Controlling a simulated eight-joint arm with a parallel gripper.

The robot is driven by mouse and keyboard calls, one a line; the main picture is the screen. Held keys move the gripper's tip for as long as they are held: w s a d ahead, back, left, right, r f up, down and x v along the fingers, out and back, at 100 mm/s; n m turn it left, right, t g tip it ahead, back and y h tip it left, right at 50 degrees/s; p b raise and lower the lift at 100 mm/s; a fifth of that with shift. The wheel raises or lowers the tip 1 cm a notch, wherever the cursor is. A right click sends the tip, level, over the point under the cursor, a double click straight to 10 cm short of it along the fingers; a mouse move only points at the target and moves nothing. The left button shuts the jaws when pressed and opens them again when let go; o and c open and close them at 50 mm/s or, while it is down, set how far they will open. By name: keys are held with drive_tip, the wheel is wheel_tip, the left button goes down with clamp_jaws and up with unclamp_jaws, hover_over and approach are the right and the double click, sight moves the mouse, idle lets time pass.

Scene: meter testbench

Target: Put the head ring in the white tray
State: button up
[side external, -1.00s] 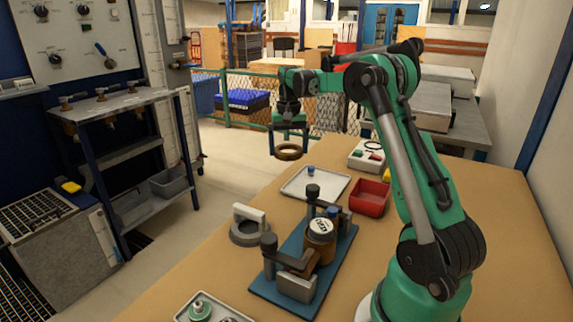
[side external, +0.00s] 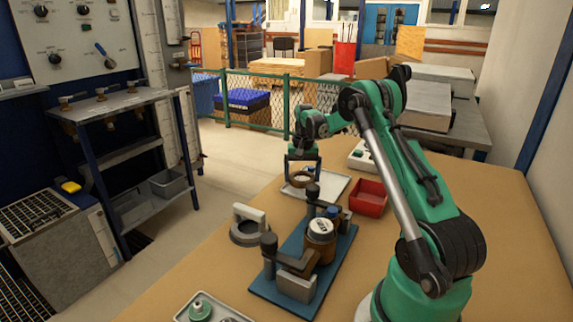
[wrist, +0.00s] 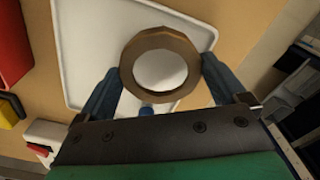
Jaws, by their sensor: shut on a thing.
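The head ring is a brown ring with an open centre, seen in the side view (side external: 301,184) and the wrist view (wrist: 129,66). My gripper (side external: 302,172) is shut on it, with one blue finger at each side of the ring in the wrist view (wrist: 162,70). The white tray (side external: 338,184) lies on the bench beneath and behind the ring, partly hidden by my gripper. In the wrist view the tray (wrist: 82,40) shows through and around the ring. The ring appears held above the tray; the exact height is hard to tell.
A small blue part (wrist: 147,110) shows near the ring. A red bin (side external: 368,197) stands right of the tray. A blue fixture plate (side external: 262,287) with posts and a brown meter body (side external: 320,242) is in front.

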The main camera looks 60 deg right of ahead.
drive_tip(key=shift+f, duration=0.2)
drive_tip(key=shift+f, duration=0.35)
drive_tip(key=o, duration=1)
drive_tip(key=shift+c, duration=0.2)
drive_tip(key=shift+r, duration=0.1)
